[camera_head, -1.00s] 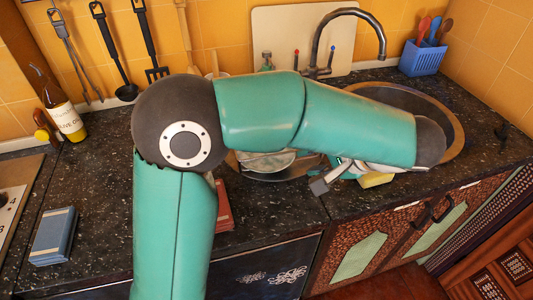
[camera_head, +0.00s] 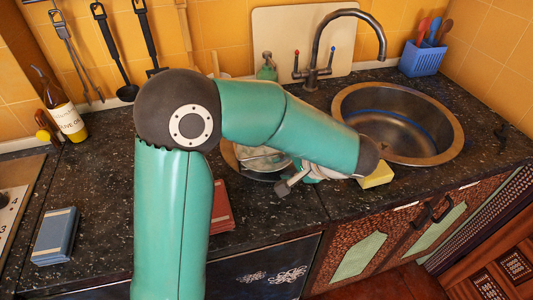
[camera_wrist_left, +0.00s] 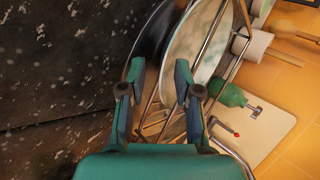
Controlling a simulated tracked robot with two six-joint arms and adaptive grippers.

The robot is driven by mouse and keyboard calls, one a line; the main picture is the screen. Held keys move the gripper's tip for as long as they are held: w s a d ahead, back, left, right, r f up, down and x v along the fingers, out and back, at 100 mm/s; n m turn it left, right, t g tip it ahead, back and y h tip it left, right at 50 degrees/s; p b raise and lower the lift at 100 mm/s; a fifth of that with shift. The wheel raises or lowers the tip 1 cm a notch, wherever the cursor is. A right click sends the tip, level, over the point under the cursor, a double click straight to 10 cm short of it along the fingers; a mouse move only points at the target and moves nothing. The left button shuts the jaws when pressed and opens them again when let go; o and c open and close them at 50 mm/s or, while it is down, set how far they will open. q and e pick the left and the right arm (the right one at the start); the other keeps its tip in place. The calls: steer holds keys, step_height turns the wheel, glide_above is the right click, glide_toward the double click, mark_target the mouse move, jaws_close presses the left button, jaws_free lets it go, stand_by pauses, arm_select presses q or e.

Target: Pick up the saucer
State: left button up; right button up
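A pale, speckled disc, likely the saucer (camera_wrist_left: 205,40), stands on edge in a wire rack in the left wrist view. A dark round plate or pan (camera_wrist_left: 150,38) is just left of it. In the head view a whitish dish (camera_head: 262,160) shows partly behind my arm. My left gripper (camera_wrist_left: 157,82) is open, its two fingers apart, with the rim of the pale disc and rack wires showing between and beyond them. I cannot tell whether it touches the disc. In the head view its fingers are mostly hidden by my arm. My right gripper is not in view.
The round sink (camera_head: 400,120) is right of my arm, with a yellow sponge (camera_head: 377,176) at its front edge. The tap (camera_head: 320,60) and a green bottle (camera_head: 266,68) stand behind. Red books (camera_head: 221,207) lie beside my arm, blue books (camera_head: 55,236) at left.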

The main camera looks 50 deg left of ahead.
arm_select(q)
jaws_close()
stand_by(0.4)
